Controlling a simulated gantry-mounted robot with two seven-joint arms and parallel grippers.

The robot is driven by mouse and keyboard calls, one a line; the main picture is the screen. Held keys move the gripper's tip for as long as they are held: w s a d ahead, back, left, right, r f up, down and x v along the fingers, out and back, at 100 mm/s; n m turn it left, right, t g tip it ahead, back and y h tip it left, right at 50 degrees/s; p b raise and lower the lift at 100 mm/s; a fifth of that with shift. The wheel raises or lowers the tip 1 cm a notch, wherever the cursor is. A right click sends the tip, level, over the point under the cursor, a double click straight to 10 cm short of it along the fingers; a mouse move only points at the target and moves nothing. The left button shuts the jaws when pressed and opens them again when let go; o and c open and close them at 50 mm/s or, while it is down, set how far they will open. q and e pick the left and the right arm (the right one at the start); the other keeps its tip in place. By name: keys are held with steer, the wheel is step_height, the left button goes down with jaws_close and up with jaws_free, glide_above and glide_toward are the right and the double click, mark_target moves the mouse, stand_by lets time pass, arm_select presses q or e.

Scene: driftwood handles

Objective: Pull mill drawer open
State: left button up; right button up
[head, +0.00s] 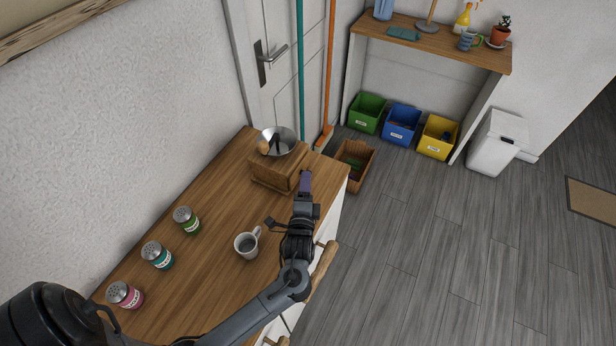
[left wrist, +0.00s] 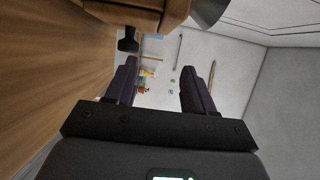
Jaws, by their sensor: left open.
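The mill is a brown wooden box (head: 272,176) with a metal bowl (head: 287,138) on top, at the far end of the wooden counter. A round wooden crank knob shows at the bowl. In the left wrist view the mill body (left wrist: 125,14) is at the top edge, with a dark knob (left wrist: 128,41) sticking out from it. My left gripper (head: 305,181) is just right of the mill near the counter edge. Its fingers (left wrist: 158,76) are apart with nothing between them; the knob is beyond the left finger's tip. My right gripper is out of view.
A white mug (head: 247,244) stands on the counter near my left arm. Three shakers (head: 157,255) line the wall side. Wooden handles (head: 322,266) stick out from the counter front. A wicker basket (head: 355,165) sits on the floor beyond.

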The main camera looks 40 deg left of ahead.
arm_select(q)
steer(key=f, duration=0.3)
steer(key=f+b, duration=0.1)
steer(key=shift+w+a+f, duration=0.2)
steer(key=shift+w+f, duration=0.1)
steer(key=shift+f, duration=0.05)
steer(key=x, duration=0.5)
steer(key=shift+w+a+r+b, duration=0.1)
steer(key=shift+w+a+b, duration=0.05)
steer(key=shift+b, duration=0.2)
steer(key=shift+w+a, duration=0.4)
steer(key=shift+w, duration=0.2)
steer(key=shift+c, duration=0.3)
jaws_close()
